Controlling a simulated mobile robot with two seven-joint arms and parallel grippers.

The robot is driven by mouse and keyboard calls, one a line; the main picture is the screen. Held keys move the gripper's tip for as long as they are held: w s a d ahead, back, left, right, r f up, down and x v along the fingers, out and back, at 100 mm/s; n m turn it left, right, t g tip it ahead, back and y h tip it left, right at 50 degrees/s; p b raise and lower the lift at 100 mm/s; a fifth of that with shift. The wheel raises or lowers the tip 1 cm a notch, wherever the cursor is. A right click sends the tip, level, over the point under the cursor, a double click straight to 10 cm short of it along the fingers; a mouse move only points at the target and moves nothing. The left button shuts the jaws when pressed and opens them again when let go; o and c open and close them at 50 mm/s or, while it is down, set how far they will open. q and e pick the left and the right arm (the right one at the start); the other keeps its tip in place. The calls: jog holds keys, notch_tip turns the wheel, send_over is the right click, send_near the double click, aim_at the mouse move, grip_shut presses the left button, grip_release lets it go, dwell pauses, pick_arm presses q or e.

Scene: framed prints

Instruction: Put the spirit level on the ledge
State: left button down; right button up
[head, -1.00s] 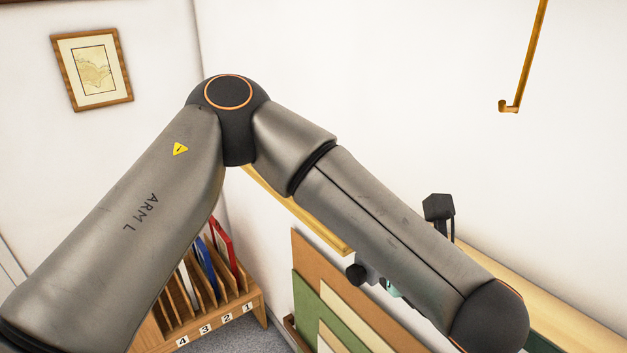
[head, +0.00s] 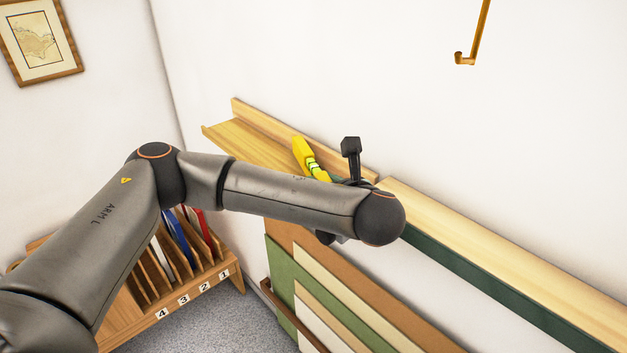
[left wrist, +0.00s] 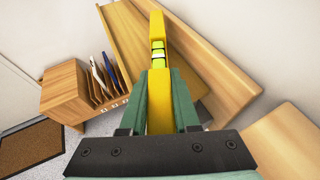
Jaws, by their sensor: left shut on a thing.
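The yellow spirit level (head: 304,155) with green vials is in my left gripper; in the left wrist view the level (left wrist: 157,30) runs away from between the green fingers (left wrist: 166,95). In the head view my forearm hides most of this gripper. The pale wooden ledge (head: 233,136) with a raised back strip runs along the wall. The ledge also shows in the left wrist view (left wrist: 127,45). The level is over or beside the ledge's right part; I cannot tell whether it touches. My right gripper is in neither view.
A wood-topped surface with a dark green front (head: 500,262) begins just right of the ledge. Leaning boards (head: 300,262) stand below. A numbered slotted rack (head: 190,285) stands on the floor at left. A brass hook (head: 465,57) hangs on the wall above.

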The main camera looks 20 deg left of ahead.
aim_at(304, 154)
pick_arm(q)
jog(key=shift+w+a+f, duration=0.2)
jog(key=shift+a, duration=0.2)
jog(key=shift+w+a+f, duration=0.15)
jog(key=shift+a+f, duration=0.05)
jog(key=shift+a, duration=0.2)
jog(key=shift+w+a+f, duration=0.5)
jog(key=shift+w+f, duration=0.1)
jog(key=c, duration=0.6)
grip_release()
jog(key=shift+f, duration=0.1)
jog(key=shift+c, duration=0.2)
